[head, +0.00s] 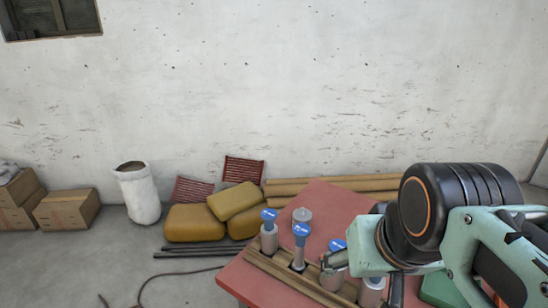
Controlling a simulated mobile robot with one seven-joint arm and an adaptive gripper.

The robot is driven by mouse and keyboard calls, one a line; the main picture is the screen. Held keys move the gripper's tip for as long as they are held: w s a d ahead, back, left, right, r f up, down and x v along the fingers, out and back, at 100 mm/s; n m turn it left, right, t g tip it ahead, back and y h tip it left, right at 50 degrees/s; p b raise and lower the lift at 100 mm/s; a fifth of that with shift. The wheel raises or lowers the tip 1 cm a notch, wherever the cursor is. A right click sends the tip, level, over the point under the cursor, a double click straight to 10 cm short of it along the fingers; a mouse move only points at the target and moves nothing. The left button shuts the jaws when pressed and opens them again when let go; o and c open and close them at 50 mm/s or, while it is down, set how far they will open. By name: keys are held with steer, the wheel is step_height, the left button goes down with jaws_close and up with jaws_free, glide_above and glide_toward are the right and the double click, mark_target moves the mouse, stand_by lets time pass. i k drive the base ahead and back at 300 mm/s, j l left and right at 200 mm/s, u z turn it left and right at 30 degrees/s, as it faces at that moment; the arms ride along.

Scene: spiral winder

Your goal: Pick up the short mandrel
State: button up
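Several upright mandrel-like pieces stand on the red table, in or beside a wooden rack. A grey cylinder with a blue round top (269,238) is at the left. A thinner one with a blue top (301,246) is in the middle. A third blue top (338,245) shows beside my arm, partly hidden. A grey cylinder (372,291) stands below my wrist. I cannot tell surely which is the short mandrel.
The wooden rack (285,276) runs along the front of the red table (335,199). A pale round piece (302,216) stands behind it. A green item (440,290) lies at the right, partly hidden by my arm. Yellow bundles (196,224) and a white sack (140,195) are on the floor.

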mark_target(269, 229)
steer(key=i+j+z, duration=0.15)
steer(key=j, duration=0.2)
steer(key=i+j+z, duration=0.1)
steer(key=j, duration=0.3)
steer(key=i+j+z, duration=0.15)
steer(key=j, duration=0.6)
steer(key=i+j, duration=0.15)
steer(key=j, duration=0.2)
steer(key=l+z, duration=0.15)
steer(key=l, duration=0.15)
